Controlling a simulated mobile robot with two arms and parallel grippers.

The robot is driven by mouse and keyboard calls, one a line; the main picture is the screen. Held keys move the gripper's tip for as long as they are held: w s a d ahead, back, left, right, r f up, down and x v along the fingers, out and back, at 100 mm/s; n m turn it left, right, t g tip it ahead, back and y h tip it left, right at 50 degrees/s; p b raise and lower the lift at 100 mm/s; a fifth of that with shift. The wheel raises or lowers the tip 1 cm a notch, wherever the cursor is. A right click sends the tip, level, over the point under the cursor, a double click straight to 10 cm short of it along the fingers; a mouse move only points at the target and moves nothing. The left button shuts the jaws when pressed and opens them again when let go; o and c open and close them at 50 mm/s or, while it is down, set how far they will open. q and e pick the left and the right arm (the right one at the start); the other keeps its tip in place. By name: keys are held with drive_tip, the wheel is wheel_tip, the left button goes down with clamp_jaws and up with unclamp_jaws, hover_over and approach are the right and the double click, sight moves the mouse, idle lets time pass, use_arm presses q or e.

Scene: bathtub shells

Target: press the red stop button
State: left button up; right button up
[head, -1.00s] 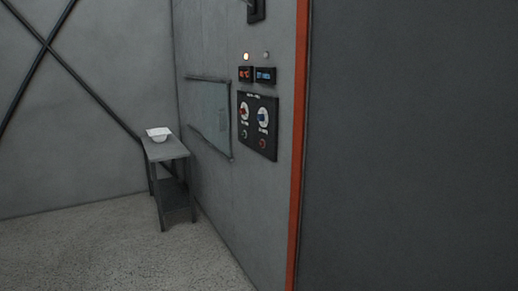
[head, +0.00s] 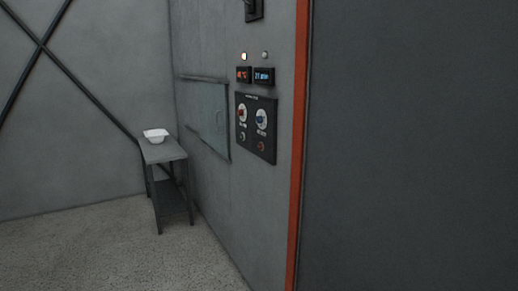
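A black control panel (head: 245,151) is mounted on the grey wall near the middle of the head view. It carries a red-marked knob (head: 242,114) on the left and a blue-marked knob (head: 261,118) on the right. Below the blue-marked knob is a small round button with a reddish ring (head: 261,146). Below the red-marked knob is a small greyish round button (head: 242,136). The labels are too small to read. Neither of my grippers is in view.
Above the panel are an orange display (head: 243,74), a blue display (head: 264,76), a lit lamp (head: 244,56) and an unlit one (head: 265,55). A small table (head: 165,153) bears a white bowl (head: 156,135). An orange-red edge strip (head: 297,150) runs right of the panel. The floor at left is clear.

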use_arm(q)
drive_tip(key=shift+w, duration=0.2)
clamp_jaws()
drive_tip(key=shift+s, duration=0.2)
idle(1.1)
